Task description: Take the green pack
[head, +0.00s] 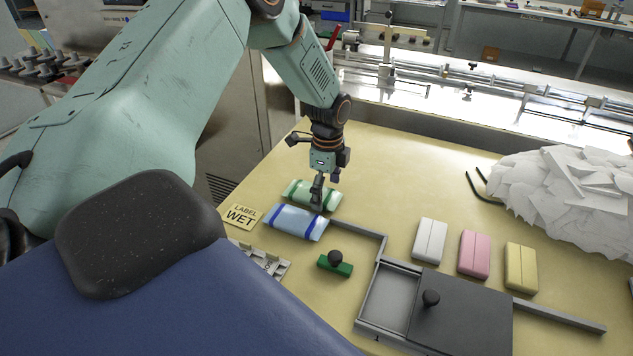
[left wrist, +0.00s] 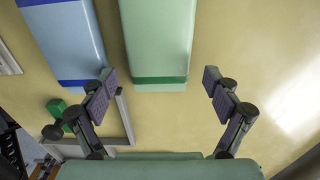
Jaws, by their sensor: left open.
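The green pack (head: 299,191) is pale green with darker green bands and lies flat on the yellow table. It lies just behind a pale blue pack (head: 284,221) with dark blue bands. My left gripper (head: 318,198) is low over the green pack in the head view, and its fingers hide part of it. In the left wrist view the green pack (left wrist: 158,40) extends beyond the open fingers (left wrist: 162,97), in line with the gap between them, and nothing is between the pads. The blue pack (left wrist: 64,45) lies left of it. My right gripper is not in view.
A "LABEL WET" card (head: 240,215) lies left of the packs. A green block with a black knob (head: 335,264) and a grey rail (head: 362,230) are in front. White (head: 429,241), pink (head: 474,254) and yellow (head: 521,267) packs lie right, beyond a lidded tray (head: 462,318). A white paper heap (head: 565,200) is far right.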

